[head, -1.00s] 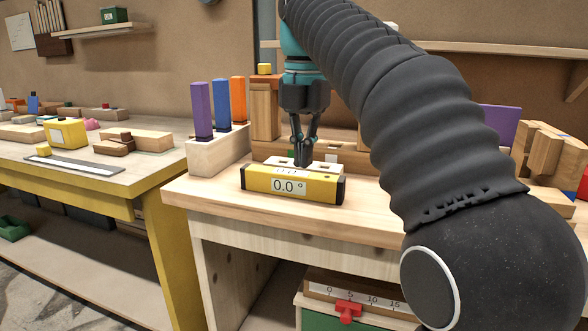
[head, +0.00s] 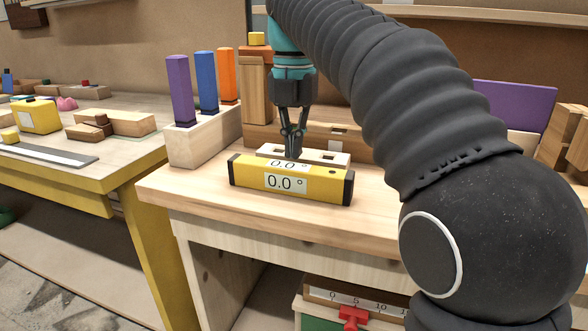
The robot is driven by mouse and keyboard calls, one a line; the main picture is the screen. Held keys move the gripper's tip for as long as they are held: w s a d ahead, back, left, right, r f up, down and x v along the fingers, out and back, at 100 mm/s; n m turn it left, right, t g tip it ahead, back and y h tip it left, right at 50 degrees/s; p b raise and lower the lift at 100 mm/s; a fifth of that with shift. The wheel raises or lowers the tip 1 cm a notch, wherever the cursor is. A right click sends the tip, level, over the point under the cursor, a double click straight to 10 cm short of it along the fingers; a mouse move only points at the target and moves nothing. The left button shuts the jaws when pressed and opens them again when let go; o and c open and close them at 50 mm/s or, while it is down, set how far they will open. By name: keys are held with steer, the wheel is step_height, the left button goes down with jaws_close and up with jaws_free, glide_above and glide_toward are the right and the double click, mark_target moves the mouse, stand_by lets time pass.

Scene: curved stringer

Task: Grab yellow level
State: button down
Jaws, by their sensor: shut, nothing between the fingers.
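The yellow level (head: 318,187) lies on the wooden workbench top (head: 190,196) near its front edge. It is a long yellow bar with black ends and white panels reading 0.0° on its top and front. My gripper (head: 292,156) points down just above and behind the top of the level, near its left half. Its fingertips are close together, with nothing between them. I cannot tell whether the tips touch the level.
A pale block with slots (head: 333,158) lies just behind the level. A wooden holder (head: 203,146) with purple, blue and orange sticks stands to the left. Wooden blocks stand behind the gripper. The bench top left of the level is clear.

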mark_target(283, 198)
steer(key=shift+f+b, duration=0.6)
steer(key=shift+f, duration=1.9)
steer(key=shift+s, duration=0.15)
steer(key=s, duration=0.1)
steer(key=s+a, duration=0.1)
steer(key=s, duration=0.1)
steer(key=s+a, duration=0.1)
steer(key=s, duration=0.1)
steer(key=shift+s, duration=0.15)
steer(key=shift+r, duration=0.1)
